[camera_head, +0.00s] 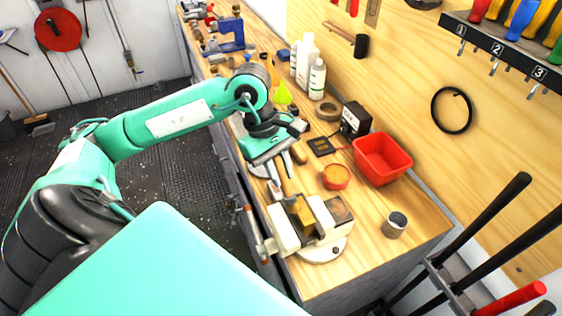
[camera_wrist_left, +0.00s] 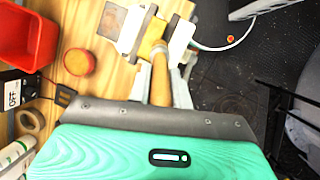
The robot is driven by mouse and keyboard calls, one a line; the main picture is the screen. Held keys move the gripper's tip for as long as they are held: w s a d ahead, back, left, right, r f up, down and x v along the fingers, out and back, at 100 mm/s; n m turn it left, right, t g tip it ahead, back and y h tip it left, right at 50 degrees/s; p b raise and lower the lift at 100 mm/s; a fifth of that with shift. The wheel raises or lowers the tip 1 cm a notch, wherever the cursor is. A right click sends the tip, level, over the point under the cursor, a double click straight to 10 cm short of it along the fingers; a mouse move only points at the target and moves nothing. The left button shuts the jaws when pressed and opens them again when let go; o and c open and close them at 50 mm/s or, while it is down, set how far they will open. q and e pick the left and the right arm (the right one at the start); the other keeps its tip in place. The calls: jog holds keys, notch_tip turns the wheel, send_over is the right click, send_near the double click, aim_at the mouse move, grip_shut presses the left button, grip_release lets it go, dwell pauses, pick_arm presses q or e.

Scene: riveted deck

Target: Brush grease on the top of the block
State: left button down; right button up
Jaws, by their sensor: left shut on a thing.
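A cream vise (camera_head: 320,232) stands at the bench's front edge, with a yellow-gold block (camera_head: 303,214) between its jaws. The block also shows between the pale jaws in the left wrist view (camera_wrist_left: 150,38). My left gripper (camera_head: 283,183) is shut on a brush with a wooden handle (camera_wrist_left: 160,82), just behind the vise. The brush points at the block, and its far end meets or overlaps it in view; I cannot tell if they touch. Bristles are not clear. A red tin with orange contents (camera_head: 335,177) stands right of the gripper. My right gripper is out of view.
A red bin (camera_head: 382,158), a black box (camera_head: 354,120), a tape roll (camera_head: 328,111) and white bottles (camera_head: 317,78) stand along the wall. A grey can (camera_head: 395,224) is right of the vise.

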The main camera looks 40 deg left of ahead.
pick_arm(q)
jog(key=shift+s+d, duration=0.1)
jog(key=shift+d, duration=0.25)
jog(key=d+b, duration=0.1)
jog(key=w, duration=0.1)
jog(key=d+b, duration=0.1)
jog(key=shift+w+d+f+b, duration=0.25)
jog(key=shift+w+d+b, duration=0.05)
jog(key=shift+b, duration=0.05)
jog(key=shift+s+a+b, duration=0.45)
jog(key=shift+s, duration=0.2)
jog(key=shift+s+a+r+b, duration=0.2)
jog(key=shift+s+a+b, duration=0.1)
jog(key=shift+s, duration=0.3)
